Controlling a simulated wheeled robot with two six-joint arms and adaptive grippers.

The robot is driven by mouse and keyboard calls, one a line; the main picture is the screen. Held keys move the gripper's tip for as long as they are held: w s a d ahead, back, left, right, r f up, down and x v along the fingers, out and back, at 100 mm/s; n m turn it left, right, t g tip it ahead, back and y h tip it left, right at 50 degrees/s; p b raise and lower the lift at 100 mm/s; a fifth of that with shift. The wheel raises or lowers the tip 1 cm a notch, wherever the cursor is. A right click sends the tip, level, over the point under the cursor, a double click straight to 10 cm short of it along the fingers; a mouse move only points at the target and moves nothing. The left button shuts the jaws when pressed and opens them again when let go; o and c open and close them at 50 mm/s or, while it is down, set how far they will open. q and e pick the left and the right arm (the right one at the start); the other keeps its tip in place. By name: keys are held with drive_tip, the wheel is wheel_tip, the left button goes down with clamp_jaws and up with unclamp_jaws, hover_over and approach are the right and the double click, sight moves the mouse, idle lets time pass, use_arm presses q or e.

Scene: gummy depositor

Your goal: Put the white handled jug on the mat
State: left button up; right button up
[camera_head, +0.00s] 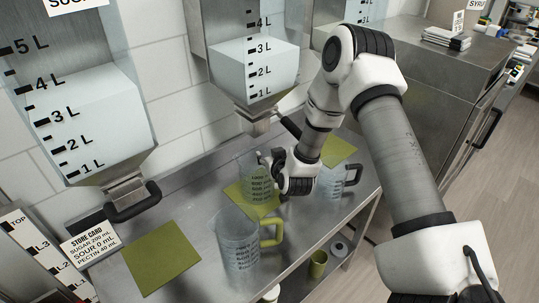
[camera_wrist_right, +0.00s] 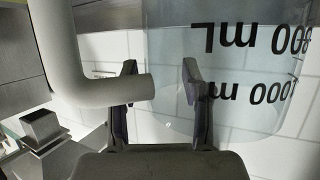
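A clear jug with a pale, off-white handle (camera_head: 256,180) stands upright at the middle mat (camera_head: 232,193), under the middle dispenser. Its base overlaps the mat in the head view; I cannot see the contact clearly. My right gripper (camera_head: 270,163) is at the handle side of this jug. The jug wall (camera_wrist_right: 225,70) shows upside down there, beyond the fingers. My left gripper is not in view.
A jug with a yellow-green handle (camera_head: 236,245) stands in front. Green mats lie at left (camera_head: 160,260) and back right (camera_head: 338,150). Dispensers hang above the steel counter (camera_head: 195,205).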

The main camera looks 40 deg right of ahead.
drive_tip(key=shift+r, duration=0.25)
drive_tip(key=b+v, duration=0.2)
drive_tip(key=v, duration=1)
